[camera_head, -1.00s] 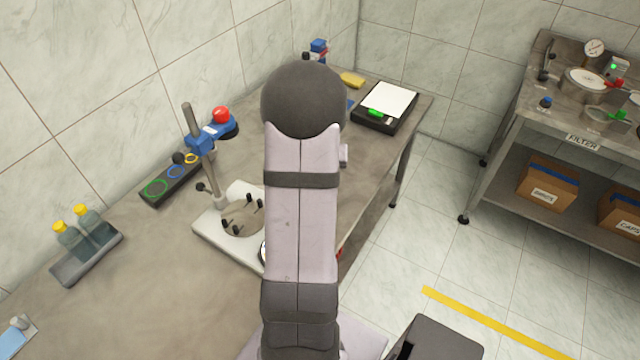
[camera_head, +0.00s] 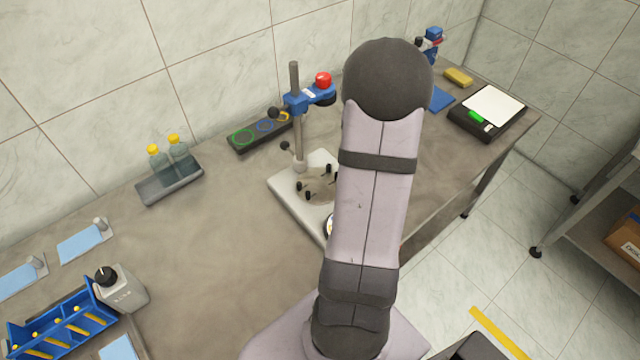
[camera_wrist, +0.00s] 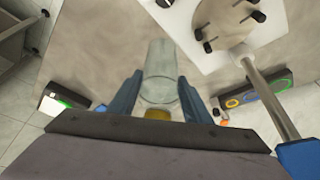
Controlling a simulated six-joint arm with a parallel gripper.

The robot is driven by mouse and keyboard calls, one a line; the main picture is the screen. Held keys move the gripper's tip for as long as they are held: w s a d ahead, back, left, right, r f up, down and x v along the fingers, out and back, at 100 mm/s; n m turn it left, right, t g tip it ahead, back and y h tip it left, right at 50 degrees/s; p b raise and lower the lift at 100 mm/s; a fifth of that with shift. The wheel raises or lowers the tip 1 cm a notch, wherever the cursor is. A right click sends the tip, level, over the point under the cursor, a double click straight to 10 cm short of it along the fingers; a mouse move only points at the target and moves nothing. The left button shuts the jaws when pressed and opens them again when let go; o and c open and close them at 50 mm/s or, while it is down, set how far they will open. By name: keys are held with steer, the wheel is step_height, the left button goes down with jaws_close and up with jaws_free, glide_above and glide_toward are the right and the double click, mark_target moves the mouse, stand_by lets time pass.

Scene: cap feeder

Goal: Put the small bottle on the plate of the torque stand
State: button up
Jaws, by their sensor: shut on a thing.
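My gripper (camera_wrist: 157,98) shows in the wrist view, its two blue-grey fingers shut on a small clear bottle (camera_wrist: 160,62) with a yellow cap (camera_wrist: 157,114). In the head view the gripper and this bottle are hidden behind my arm. The torque stand has a pale base (camera_head: 284,183), a grey post (camera_head: 296,128), and a blue head with a red knob (camera_head: 323,79). Its round plate (camera_head: 318,187) carries several dark pegs and is partly covered by my arm. In the wrist view the plate (camera_wrist: 226,20) lies up and right of the held bottle, apart from it.
Two yellow-capped bottles (camera_head: 178,152) stand in a grey tray (camera_head: 160,191) left of the stand. A dark strip with coloured rings (camera_head: 243,138) lies behind it. A scale (camera_head: 490,107) is at the far right. A blue rack (camera_head: 60,325) and white bottle (camera_head: 122,289) are front left.

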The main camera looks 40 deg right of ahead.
steer(key=w+a+r+n+y, duration=0.2)
steer(key=w+a+n, duration=0.1)
steer(key=a+n, duration=0.2)
steer(key=w+a+r+n+t+y, duration=0.1)
steer(key=w+a+r+n+y, duration=0.1)
steer(key=a+n, duration=0.4)
steer(key=shift+w+a+n+y, duration=0.3)
steer(key=shift+w+n+y, duration=0.35)
steer(key=shift+n, duration=1.55)
steer(key=shift+f+p, duration=1.45)
steer(key=shift+f, duration=3.5)
steer(key=shift+f, duration=0.15)
steer(key=o, duration=1.3)
steer(key=shift+c, duration=0.2)
steer(key=shift+s, duration=0.1)
